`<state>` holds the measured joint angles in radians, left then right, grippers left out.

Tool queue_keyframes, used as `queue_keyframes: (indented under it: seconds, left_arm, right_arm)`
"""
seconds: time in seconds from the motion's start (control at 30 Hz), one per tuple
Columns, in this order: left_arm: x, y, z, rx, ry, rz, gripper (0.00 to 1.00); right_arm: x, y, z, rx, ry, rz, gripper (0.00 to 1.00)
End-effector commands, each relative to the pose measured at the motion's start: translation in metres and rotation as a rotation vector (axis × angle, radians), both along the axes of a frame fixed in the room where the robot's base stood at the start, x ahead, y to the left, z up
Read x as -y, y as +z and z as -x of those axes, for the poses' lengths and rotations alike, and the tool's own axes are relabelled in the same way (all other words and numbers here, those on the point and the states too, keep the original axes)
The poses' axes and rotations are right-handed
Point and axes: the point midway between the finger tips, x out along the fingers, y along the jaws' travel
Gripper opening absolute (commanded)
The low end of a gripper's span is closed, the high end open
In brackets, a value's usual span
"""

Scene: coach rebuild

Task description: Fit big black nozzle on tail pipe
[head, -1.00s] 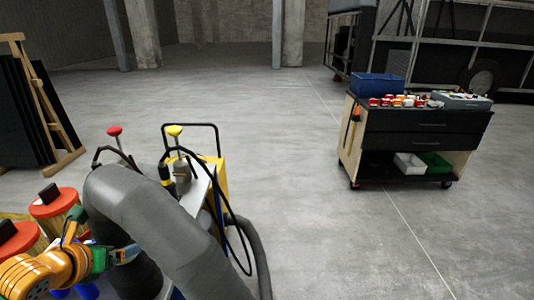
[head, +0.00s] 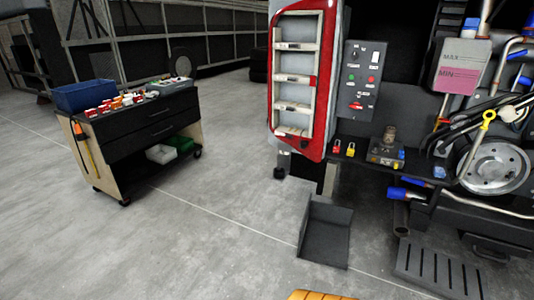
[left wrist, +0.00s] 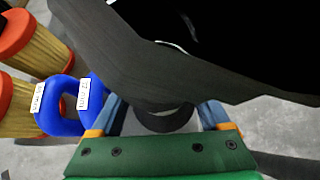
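A big black nozzle (left wrist: 180,70) fills the upper part of the left wrist view, running wide across it. My left gripper (left wrist: 163,117) has its blue, orange-edged fingers on either side of a round dark part below it and appears shut on it. The fingertips are partly hidden by the black body. In the head view, a dark open pipe end (head: 400,214), probably the tail pipe, sits low under the coach at right. The nozzle and left gripper are outside the head view. My right gripper is not in view.
In the left wrist view, orange-capped filters (left wrist: 40,108) and blue tagged rings (left wrist: 60,115) stand close at left. A tool trolley (head: 140,135) stands at left in the head view. A grey angled plate (head: 325,235) and slotted step (head: 440,270) lie before the coach. Floor between is clear.

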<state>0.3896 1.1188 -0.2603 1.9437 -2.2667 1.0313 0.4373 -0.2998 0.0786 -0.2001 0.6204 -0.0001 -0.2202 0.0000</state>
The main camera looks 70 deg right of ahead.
Motion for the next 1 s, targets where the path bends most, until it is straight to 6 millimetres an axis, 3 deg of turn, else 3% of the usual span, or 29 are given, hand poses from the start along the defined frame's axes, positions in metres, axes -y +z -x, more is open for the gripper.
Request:
queue_keyframes:
  seconds: [0.03, 0.2, 0.23, 1.0]
  left_arm:
    - [0.000, 0.000, 0.000, 0.000, 0.000, 0.000, 0.49]
    - [0.000, 0.000, 0.000, 0.000, 0.001, 0.001, 0.03]
    - [0.000, 0.002, -0.001, 0.005, 0.000, 0.000, 0.00]
    - [0.000, 0.066, -0.001, 0.005, 0.001, 0.000, 0.00]
  right_arm:
    - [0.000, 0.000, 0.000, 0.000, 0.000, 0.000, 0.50]
    - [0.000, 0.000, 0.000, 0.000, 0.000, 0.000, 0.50]
    - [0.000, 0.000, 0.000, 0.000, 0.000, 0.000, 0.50]
    - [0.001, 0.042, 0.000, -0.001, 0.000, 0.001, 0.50]
